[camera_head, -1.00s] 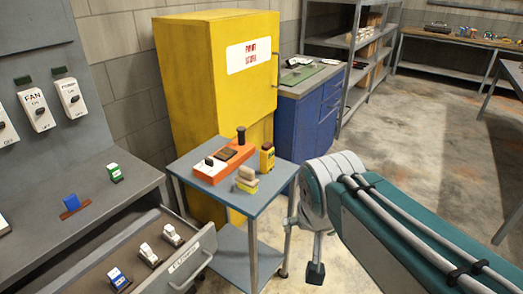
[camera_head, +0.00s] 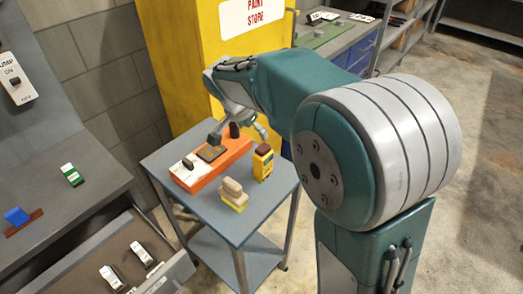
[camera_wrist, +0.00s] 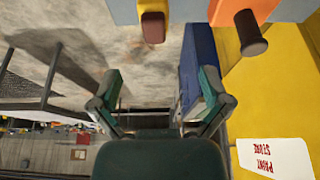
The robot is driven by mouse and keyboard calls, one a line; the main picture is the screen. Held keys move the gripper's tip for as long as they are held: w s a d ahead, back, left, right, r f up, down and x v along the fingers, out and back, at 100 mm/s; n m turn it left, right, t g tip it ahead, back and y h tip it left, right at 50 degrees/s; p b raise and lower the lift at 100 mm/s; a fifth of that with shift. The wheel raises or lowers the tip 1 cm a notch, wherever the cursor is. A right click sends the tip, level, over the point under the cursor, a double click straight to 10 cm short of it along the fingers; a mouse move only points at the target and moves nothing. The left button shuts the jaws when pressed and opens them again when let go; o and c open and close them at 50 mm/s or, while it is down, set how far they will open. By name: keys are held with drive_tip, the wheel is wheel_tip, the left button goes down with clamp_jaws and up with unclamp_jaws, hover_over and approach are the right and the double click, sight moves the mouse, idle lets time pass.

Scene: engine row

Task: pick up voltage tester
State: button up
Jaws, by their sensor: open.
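The voltage tester is most likely the small yellow upright device with a dark brown top (camera_head: 263,162), standing near the right-hand edge of the small grey-blue table (camera_head: 218,209). In the wrist view its yellow body and brown end (camera_wrist: 153,24) show at the top edge, beyond the fingertips. My gripper (camera_head: 238,138) is over the back of the table, behind and left of the tester in the head view. In the wrist view my gripper (camera_wrist: 159,88) has its two fingers wide apart with nothing between them.
An orange block (camera_head: 219,165) with a black post (camera_head: 234,130) is left of the tester. A yellow and beige block (camera_head: 233,195) stands nearer the front. A yellow paint cabinet (camera_head: 222,35) rises behind the table. An open drawer (camera_head: 122,262) is at lower left.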

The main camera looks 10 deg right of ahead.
sight(262, 147)
drive_tip(key=x, duration=0.5)
drive_tip(key=shift+w+f, duration=0.1)
drive_tip(key=shift+f, duration=0.3)
drive_tip(key=x, duration=0.3)
drive_tip(key=d+x, duration=0.1)
drive_tip(key=x, duration=0.1)
drive_tip(key=shift+s, duration=0.25)
drive_tip(key=shift+a, duration=0.2)
drive_tip(key=shift+c, duration=0.6)
clamp_jaws()
